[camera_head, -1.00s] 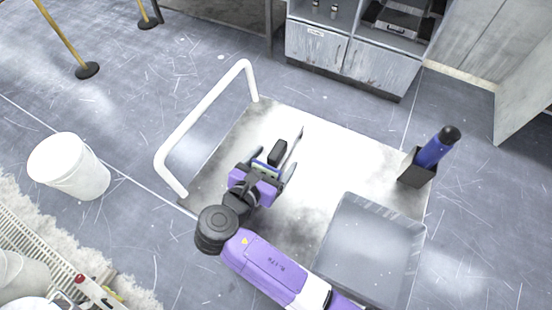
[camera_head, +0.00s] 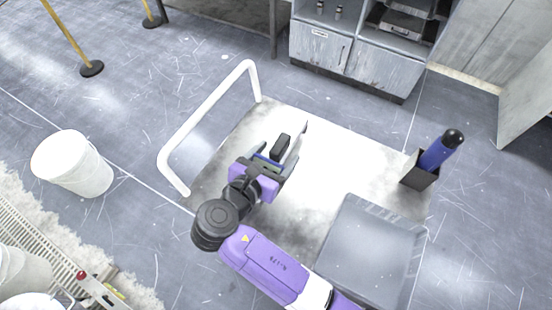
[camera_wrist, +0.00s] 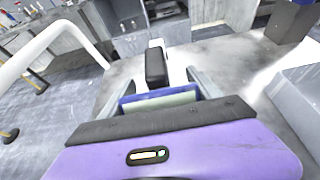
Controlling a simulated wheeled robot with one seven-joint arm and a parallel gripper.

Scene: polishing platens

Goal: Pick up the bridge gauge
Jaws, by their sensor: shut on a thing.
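My gripper (camera_head: 270,163) reaches over the pale platform top in the head view, with its fingers shut on the bridge gauge (camera_head: 282,146). The part of the gauge that shows is a dark block beyond the fingers, with a long thin grey bar beside it. In the wrist view the gauge's dark block (camera_wrist: 156,66) stands between the two grey fingers of my gripper (camera_wrist: 163,82). The rest of the gauge is largely hidden by my gripper. I cannot tell whether it is clear of the platform.
The platform (camera_head: 345,155) has a white rail (camera_head: 208,108) at its left. A grey bin (camera_head: 372,252) stands at its front right, and a black holder with a blue-handled tool (camera_head: 438,152) at its right edge. A white bucket (camera_head: 72,163) stands on the floor.

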